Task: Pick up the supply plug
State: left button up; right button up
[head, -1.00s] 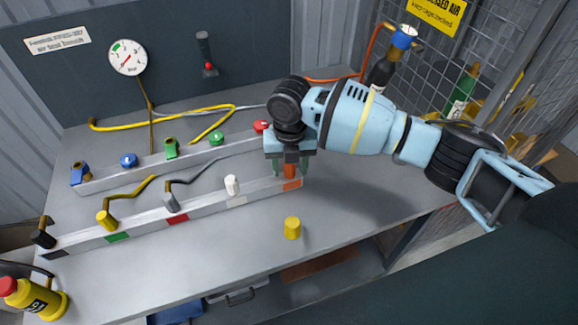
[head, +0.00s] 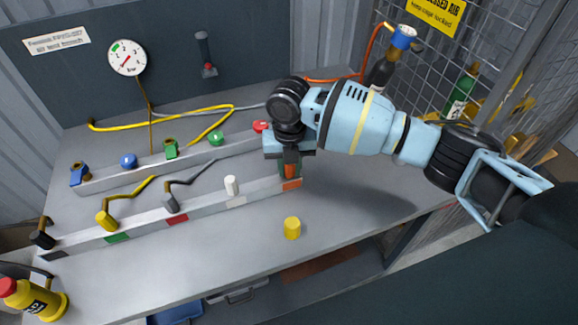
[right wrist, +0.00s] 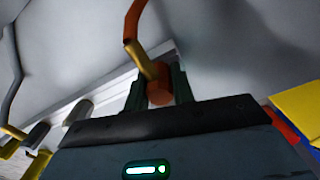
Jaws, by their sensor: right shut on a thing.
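The orange plug (head: 291,171), which I take to be the supply plug, is at the right end of the front rail (head: 200,211), above an orange mark. In the right wrist view, this orange plug (right wrist: 160,94) has a brass elbow and an orange hose leading away. My right gripper (head: 290,170) points down over the rail end and is shut on the plug, one dark green finger on each side. The right wrist view also shows the fingers (right wrist: 160,90) against it. I cannot tell whether the plug touches the rail. My left gripper is not in view.
The front rail also holds white (head: 232,185), grey (head: 170,203), yellow (head: 106,220) and black (head: 42,239) plugs. A yellow cylinder (head: 292,228) stands on the bench in front. A back rail (head: 130,177) carries coloured fittings. The bench's right front is clear.

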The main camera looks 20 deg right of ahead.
notch_tip(320, 180, up, 10)
jog(key=shift+f, duration=0.15)
dwell(0.5)
